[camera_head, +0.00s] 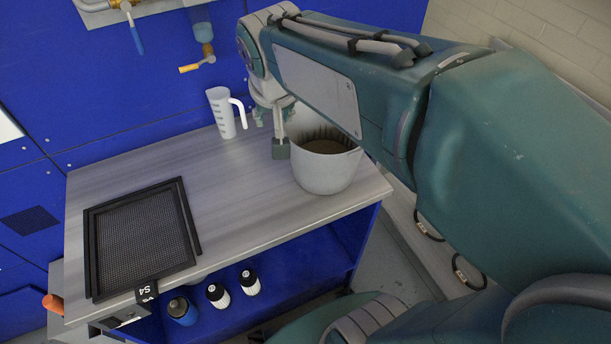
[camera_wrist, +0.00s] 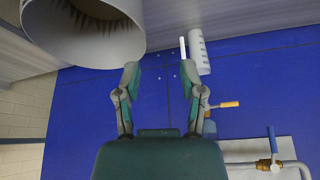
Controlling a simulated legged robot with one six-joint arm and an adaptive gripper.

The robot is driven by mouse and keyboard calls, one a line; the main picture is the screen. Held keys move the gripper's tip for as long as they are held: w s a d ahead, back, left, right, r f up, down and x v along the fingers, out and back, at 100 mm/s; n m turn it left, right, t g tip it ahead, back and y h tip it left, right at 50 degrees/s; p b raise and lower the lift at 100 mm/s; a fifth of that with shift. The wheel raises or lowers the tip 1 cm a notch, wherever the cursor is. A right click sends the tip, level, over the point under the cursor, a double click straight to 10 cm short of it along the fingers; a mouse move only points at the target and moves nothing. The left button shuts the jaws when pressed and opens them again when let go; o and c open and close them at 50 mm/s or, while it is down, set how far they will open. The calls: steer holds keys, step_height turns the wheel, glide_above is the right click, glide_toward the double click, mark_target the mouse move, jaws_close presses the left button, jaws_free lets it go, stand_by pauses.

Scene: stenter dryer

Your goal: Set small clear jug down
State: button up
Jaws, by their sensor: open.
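The small clear jug (camera_head: 221,114), whitish with a handle on its right side, stands upright on the grey bench top (camera_head: 240,200) near its back edge. In the wrist view the jug (camera_wrist: 200,52) shows just beyond the right fingertip. My gripper (camera_head: 270,130) is beside the jug's handle side, between the jug and a large pale bucket. In the wrist view my gripper (camera_wrist: 160,72) has its fingers spread with nothing between them. I see no contact with the jug, though the gap to the handle is hard to judge.
The pale bucket (camera_head: 325,173) stands close to my gripper on the right. A black mesh screen (camera_head: 140,243) lies on the left of the bench. A valve with an orange handle (camera_head: 197,65) juts from the blue wall above the jug. The bench middle is clear.

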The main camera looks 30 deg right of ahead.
steer(key=s+f+n+t+y, duration=0.1)
steer(key=s+f+n, duration=0.1)
steer(key=s, duration=1.1)
steer(key=shift+s+f+n, duration=0.3)
steer(key=shift+f+n, duration=0.1)
steer(key=shift+f, duration=0.3)
